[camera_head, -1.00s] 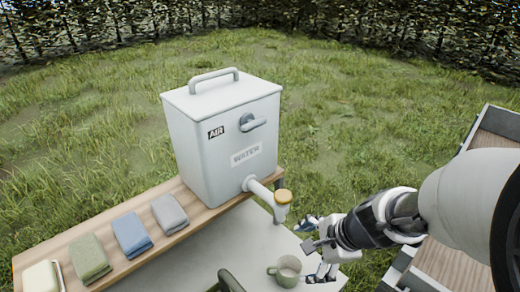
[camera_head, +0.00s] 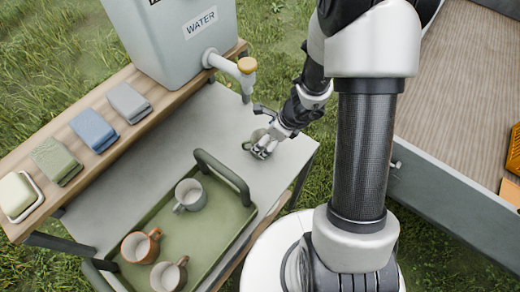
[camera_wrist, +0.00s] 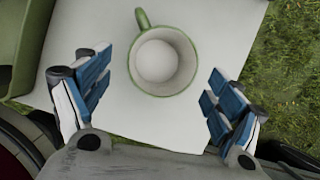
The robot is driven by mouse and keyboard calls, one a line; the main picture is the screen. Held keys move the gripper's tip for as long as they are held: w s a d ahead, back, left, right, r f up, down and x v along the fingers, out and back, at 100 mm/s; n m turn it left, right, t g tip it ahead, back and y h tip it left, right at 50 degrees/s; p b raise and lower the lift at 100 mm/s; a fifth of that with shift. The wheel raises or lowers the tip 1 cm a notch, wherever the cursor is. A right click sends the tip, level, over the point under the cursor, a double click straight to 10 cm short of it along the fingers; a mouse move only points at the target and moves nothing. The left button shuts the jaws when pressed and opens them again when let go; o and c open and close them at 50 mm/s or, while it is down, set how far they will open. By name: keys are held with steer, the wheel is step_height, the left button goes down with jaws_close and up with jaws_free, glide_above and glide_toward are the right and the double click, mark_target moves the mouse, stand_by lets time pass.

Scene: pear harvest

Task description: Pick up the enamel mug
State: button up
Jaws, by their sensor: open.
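A green mug with a pale inside (camera_wrist: 165,62) stands upright on the pale table top (camera_wrist: 150,128) in the wrist view, its handle towards the upper left. My gripper (camera_wrist: 161,78) is open, with one blue-padded finger on each side of the mug and a visible gap to both. In the head view, my gripper (camera_head: 262,144) is low over the table, right of the tray, and mostly hides this mug.
A green tray (camera_head: 228,215) with a raised handle holds a grey mug (camera_head: 190,194), an orange-brown mug (camera_head: 141,246) and a brownish mug (camera_head: 169,274). A water tank (camera_head: 175,45) with a tap (camera_head: 235,68) stands behind on a wooden shelf with folded cloths (camera_head: 93,131).

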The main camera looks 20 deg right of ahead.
steer(key=b+x, duration=0.3)
steer(key=x, duration=0.4)
steer(key=shift+c, duration=0.3)
steer(key=shift+d, duration=0.1)
steer(key=c, duration=1.3)
steer(key=shift+r, duration=0.1)
steer(key=shift+r, duration=0.4)
step_height(320, 180, up, 3)
steer(key=shift+f+p, duration=0.1)
steer(key=shift+p, duration=1.15)
steer(key=s+d+b, duration=0.1)
steer(key=s+d, duration=1.1)
steer(key=s, duration=0.1)
steer(key=shift+s+b, duration=0.3)
steer(key=shift+b, duration=0.1)
